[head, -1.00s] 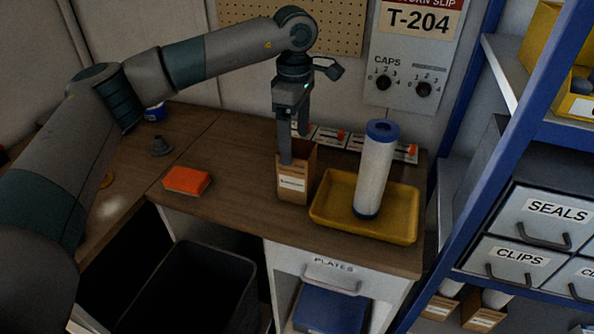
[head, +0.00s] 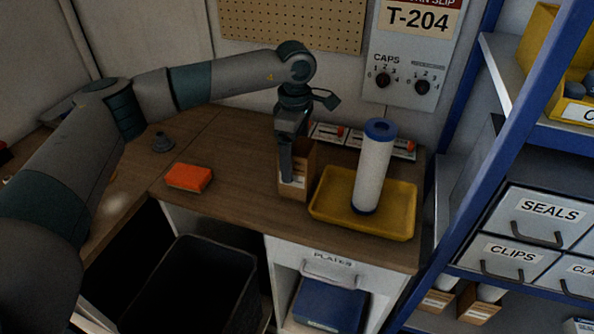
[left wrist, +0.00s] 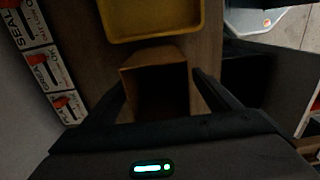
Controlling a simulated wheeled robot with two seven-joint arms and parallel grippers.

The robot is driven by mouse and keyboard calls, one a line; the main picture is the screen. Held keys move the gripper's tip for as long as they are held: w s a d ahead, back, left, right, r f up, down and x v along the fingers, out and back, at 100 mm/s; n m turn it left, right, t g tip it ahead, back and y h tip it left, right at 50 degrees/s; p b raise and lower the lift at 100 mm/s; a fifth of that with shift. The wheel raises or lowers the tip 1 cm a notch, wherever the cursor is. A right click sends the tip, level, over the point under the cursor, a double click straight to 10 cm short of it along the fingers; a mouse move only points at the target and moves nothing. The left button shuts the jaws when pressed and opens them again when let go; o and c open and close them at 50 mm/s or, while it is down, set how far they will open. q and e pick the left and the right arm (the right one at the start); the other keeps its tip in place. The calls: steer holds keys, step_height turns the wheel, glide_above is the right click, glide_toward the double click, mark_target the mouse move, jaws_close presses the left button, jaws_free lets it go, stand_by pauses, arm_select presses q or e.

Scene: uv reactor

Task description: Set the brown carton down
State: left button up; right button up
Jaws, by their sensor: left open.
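The brown carton (head: 300,184) stands upright on the wooden counter, just left of the yellow tray. Its top is open and looks dark inside in the left wrist view (left wrist: 155,72). My left gripper (head: 288,178) points down at the carton, with one finger in front of its near face. In the left wrist view the two fingers (left wrist: 160,85) are spread on either side of the carton, with a gap visible at least on the right. The far finger is hidden in the head view. My right gripper is not in view.
The yellow tray (head: 400,226) holds a white cylinder with blue ends (head: 373,170). A black bin (head: 190,290) stands below the front edge. Blue shelving (head: 487,150) rises at right.

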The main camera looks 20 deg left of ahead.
arm_select(q)
steer(key=shift+d+f+p, duration=0.1)
steer(key=shift+f+p, duration=0.45)
step_height(320, 180, down, 3)
steer(key=shift+d+r+p, duration=0.1)
steer(key=shift+p, duration=0.7)
steer(key=shift+f, duration=0.55)
steer(key=shift+w, duration=0.1)
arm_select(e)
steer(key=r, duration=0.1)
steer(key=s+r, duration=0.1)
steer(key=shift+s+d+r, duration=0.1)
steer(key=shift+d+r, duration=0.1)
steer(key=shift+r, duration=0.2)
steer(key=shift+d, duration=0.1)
arm_select(q)
steer(key=c, duration=1.2)
steer(key=shift+r, duration=0.1)
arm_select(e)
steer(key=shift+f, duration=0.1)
